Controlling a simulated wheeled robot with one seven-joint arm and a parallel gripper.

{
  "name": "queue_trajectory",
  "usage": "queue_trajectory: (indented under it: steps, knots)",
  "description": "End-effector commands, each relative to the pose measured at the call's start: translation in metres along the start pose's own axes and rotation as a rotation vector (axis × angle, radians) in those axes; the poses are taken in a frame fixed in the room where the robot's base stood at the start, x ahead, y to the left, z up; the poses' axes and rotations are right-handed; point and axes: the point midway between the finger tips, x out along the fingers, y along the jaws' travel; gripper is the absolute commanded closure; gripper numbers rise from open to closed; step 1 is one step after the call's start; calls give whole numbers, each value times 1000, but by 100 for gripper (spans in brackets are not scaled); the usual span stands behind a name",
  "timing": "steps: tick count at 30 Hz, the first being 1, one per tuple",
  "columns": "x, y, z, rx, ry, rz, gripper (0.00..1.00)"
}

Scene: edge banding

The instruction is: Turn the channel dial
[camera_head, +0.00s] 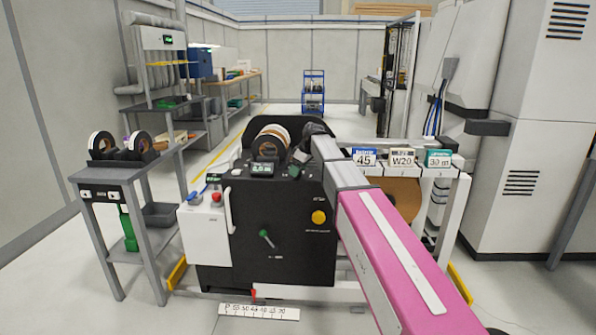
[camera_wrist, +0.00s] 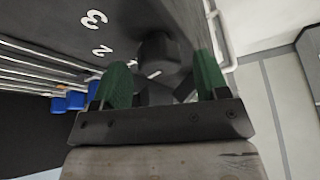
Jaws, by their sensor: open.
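The channel dial (camera_wrist: 158,50) is a dark round knob on a dark panel in the wrist view, with the white numerals 3 and 2 beside it. My gripper (camera_wrist: 162,72) is open, with one green finger on each side of the dial. Gaps seem to show between the fingers and the knob; I cannot tell whether either touches it. The dial cannot be made out in that view.
Several blue-capped rods (camera_wrist: 75,101) lie left of the dial in the wrist view. A display (camera_head: 263,170) and tape rolls (camera_head: 271,140) are left of my arm. Number signs (camera_head: 402,158) stand on a rack at right. A grey side table (camera_head: 120,172) stands left.

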Motion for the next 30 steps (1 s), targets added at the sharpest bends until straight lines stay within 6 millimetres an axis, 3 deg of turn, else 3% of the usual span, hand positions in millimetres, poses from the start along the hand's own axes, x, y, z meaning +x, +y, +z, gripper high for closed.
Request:
queue_trajectory:
  steps: [11,12,16,30]
  knots:
    - [6,0,0,0,0,0,32]
    - [6,0,0,0,0,0,39]
    - [6,0,0,0,0,0,80]
    - [6,-1,0,78,0,31,80]
